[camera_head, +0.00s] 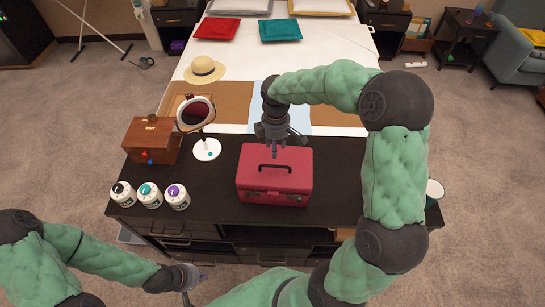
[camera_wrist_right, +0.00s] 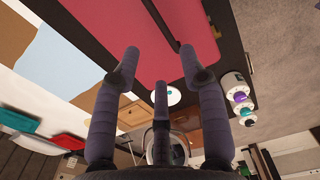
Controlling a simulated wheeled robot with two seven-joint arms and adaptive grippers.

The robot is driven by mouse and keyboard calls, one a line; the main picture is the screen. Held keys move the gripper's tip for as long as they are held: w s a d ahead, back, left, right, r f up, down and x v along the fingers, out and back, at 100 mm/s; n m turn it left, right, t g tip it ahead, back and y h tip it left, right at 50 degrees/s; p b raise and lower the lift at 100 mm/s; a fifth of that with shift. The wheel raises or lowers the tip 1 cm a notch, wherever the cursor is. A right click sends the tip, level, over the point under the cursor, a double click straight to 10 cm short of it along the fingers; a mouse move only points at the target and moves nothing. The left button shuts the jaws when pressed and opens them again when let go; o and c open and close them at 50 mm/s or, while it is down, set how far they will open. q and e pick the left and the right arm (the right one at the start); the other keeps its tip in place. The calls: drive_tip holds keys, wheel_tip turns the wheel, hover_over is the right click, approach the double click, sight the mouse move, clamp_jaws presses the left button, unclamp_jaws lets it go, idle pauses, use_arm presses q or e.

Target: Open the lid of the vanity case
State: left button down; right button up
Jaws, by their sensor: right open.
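The red vanity case (camera_head: 272,185) stands on the dark cabinet top. Its lid is down, with a black handle on top and small metal fittings on the front. Its red surface also fills the top of the right wrist view (camera_wrist_right: 192,20). My right gripper (camera_head: 277,150) points down at the back edge of the case, apart from the handle as far as I can tell. In the wrist view its fingers (camera_wrist_right: 160,58) are spread with nothing between them. My left gripper (camera_head: 190,280) is low at the front, before the cabinet, and its fingers are unclear.
A wooden box (camera_head: 150,140) and a round mirror on a white stand (camera_head: 207,149) are left of the case. Several white bottles (camera_head: 149,195) line the front left. A white cup (camera_head: 434,190) is at the right end. A bed with a straw hat (camera_head: 204,69) lies behind.

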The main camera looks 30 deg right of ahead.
drive_tip(key=b, duration=0.1)
hover_over(275, 161)
drive_tip(key=s+a, duration=0.2)
drive_tip(key=s, duration=0.1)
drive_tip(key=f, duration=0.9)
drive_tip(key=shift+s+f, duration=0.15)
drive_tip(key=shift+s, duration=0.05)
clamp_jaws()
